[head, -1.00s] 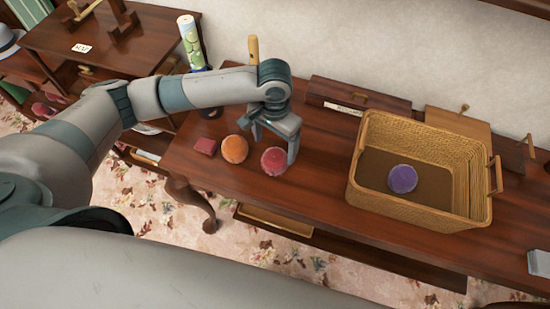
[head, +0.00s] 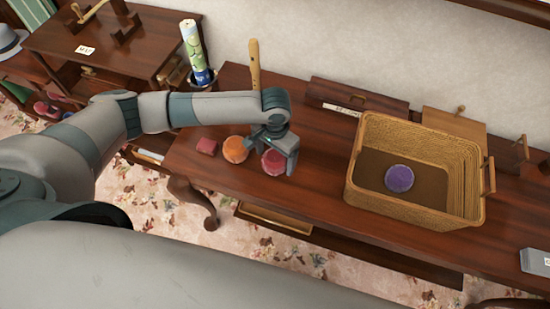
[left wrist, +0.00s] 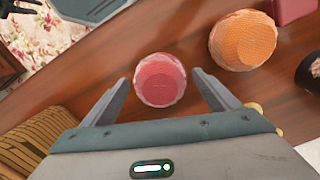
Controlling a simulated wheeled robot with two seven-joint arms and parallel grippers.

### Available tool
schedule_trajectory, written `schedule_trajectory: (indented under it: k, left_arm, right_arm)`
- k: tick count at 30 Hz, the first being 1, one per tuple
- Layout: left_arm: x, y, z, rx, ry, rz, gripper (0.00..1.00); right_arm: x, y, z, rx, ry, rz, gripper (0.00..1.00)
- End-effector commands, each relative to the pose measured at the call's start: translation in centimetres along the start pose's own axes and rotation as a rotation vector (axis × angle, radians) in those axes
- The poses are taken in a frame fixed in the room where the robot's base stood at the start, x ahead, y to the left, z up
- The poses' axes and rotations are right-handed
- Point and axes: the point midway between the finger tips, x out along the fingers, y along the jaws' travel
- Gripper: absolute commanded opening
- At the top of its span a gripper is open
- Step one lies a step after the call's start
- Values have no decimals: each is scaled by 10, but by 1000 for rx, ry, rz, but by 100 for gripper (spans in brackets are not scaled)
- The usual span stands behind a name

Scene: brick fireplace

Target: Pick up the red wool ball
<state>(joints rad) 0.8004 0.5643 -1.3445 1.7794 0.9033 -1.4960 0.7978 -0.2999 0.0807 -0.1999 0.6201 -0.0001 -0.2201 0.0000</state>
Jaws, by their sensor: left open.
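The red wool ball (head: 273,163) sits on the dark wooden table, just right of the orange ball, and my left gripper partly covers it in the head view. In the left wrist view the red wool ball (left wrist: 160,79) lies between the tips of my two open fingers, with a gap on each side. My left gripper (head: 272,152) is over the ball, pointing down, open and empty. I cannot tell its exact height above the table. My right gripper is not in view.
The orange ball (head: 236,149) and a small red block (head: 206,146) lie left of the red ball. A wicker basket (head: 413,213) holding a purple ball (head: 399,178) stands to the right. A wooden flute (head: 254,65) stands behind. Bare table lies between gripper and basket.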

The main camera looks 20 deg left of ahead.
Motion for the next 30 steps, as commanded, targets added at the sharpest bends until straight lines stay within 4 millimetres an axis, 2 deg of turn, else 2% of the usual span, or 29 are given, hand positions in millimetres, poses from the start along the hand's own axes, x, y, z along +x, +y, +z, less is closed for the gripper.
schedule_trajectory:
  k: [6, 20, 23, 26, 30]
  left_arm:
    - [18, 0, 0, 1, 0, -1, 82]
    - [19, 0, 0, 1, 1, 0, 82]
    - [19, 0, 0, 1, 1, 0, 63]
    - [19, 0, 0, 1, 1, 0, 39]
    - [19, 0, 0, 1, 1, 0, 38]
  right_arm:
    - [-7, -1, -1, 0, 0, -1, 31]
    - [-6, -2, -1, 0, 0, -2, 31]
    - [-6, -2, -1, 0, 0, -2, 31]
    - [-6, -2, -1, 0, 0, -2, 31]
    - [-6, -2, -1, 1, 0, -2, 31]
